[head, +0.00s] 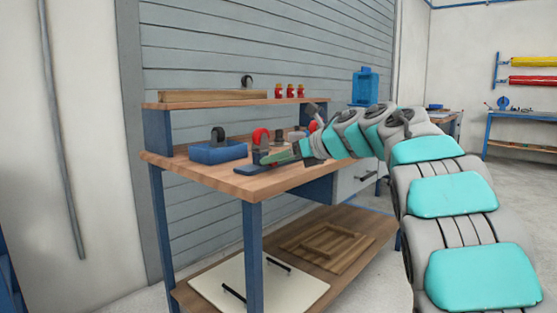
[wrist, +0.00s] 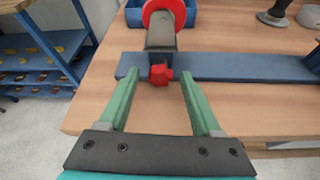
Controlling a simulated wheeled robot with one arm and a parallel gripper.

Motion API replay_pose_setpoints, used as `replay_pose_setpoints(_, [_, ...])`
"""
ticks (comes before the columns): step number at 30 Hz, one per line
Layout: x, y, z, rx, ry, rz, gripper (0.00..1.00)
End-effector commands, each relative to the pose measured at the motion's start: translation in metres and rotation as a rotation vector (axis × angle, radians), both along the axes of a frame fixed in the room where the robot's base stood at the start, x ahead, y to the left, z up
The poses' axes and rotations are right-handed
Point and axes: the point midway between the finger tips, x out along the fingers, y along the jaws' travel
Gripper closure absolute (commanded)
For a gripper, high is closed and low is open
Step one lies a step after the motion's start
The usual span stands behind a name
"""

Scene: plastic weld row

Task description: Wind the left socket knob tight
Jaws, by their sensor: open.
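The left socket knob (wrist: 160,75) is a small red lobed knob on the front of a dark upright socket (wrist: 160,38) at the left end of a blue rail (wrist: 235,67). A red ring (wrist: 164,10) is at the socket's top; it also shows in the head view (head: 261,136). My gripper (wrist: 161,82) is open, its green fingers on either side of the knob with a gap to each. Whether the fingertips reach level with the knob is hard to tell. In the head view the gripper (head: 275,157) is at the socket, and the knob cannot be made out.
A blue bin (head: 218,153) holding a dark wheel-like part stands left of the socket. A raised shelf (head: 190,102) behind carries several small red items (head: 290,91). The front strip of the wooden bench (wrist: 100,115) is clear. Another dark fixture (wrist: 314,60) stands at the rail's right end.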

Motion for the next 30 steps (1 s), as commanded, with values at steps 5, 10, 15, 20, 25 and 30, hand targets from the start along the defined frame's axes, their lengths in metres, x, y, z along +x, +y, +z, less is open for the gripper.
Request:
replay_pose_setpoints(5, [0.0010,0.0014,-0.0004,0.001,-0.001,0.000,0.34])
replay_pose_setpoints(10, [0.0011,0.0013,-0.0003,0.000,-0.001,-0.001,0.42])
replay_pose_setpoints(15, [0.0011,0.0013,-0.0002,0.000,-0.001,-0.001,0.61])
replay_pose_setpoints(20, [0.0011,0.0012,0.0000,0.001,-0.001,-0.001,0.80])
replay_pose_setpoints(25, [0.0012,0.0012,-0.0001,0.001,-0.001,-0.001,0.99])
replay_pose_setpoints(30, [0.0012,0.0012,-0.0001,0.001,-0.001,-0.001,1.00])
